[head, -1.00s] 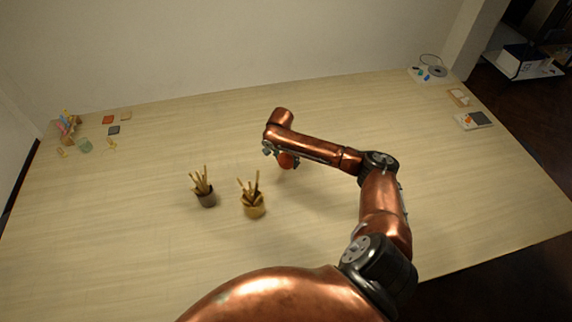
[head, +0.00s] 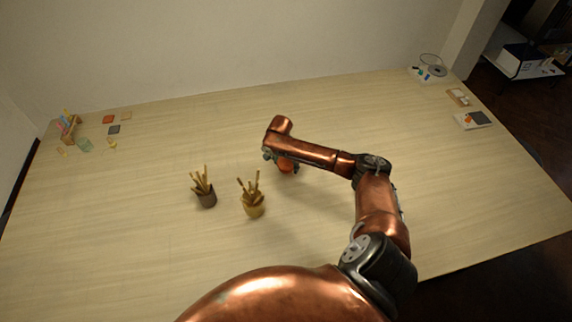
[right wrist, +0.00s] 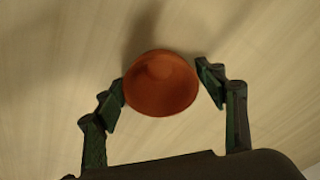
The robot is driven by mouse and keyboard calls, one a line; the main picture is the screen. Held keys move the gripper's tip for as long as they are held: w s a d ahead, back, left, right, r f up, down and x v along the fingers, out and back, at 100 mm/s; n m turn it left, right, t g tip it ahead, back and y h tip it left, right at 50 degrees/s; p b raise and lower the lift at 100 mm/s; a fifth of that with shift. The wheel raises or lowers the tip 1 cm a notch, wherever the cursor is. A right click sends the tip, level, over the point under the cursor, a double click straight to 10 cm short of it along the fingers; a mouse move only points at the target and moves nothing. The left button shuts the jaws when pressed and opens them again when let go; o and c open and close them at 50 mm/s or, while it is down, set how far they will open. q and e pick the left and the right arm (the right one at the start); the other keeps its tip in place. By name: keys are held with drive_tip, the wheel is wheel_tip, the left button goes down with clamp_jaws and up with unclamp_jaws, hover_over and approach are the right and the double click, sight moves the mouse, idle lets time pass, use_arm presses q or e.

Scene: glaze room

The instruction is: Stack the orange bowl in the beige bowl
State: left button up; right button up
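The orange bowl (head: 286,168) is near the middle of the table, partly hidden under my right gripper (head: 281,162). In the right wrist view the orange bowl (right wrist: 160,84) shows its round inside between the two fingers of my right gripper (right wrist: 163,88). The fingers are spread around it. The left finger looks close to or at the rim, and a small gap shows at the right finger. I cannot make out a beige bowl in either view; my arm hides part of the table. My left gripper is not in view.
A dark cup of sticks (head: 207,199) and a yellowish cup of sticks (head: 254,209) stand left of and nearer than my right gripper. Small items lie at the far left, with coloured tiles (head: 110,119), and at the far right. The left middle of the table is clear.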

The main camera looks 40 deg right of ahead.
drive_tip(key=shift+o, duration=0.8)
drive_tip(key=shift+r, duration=0.1)
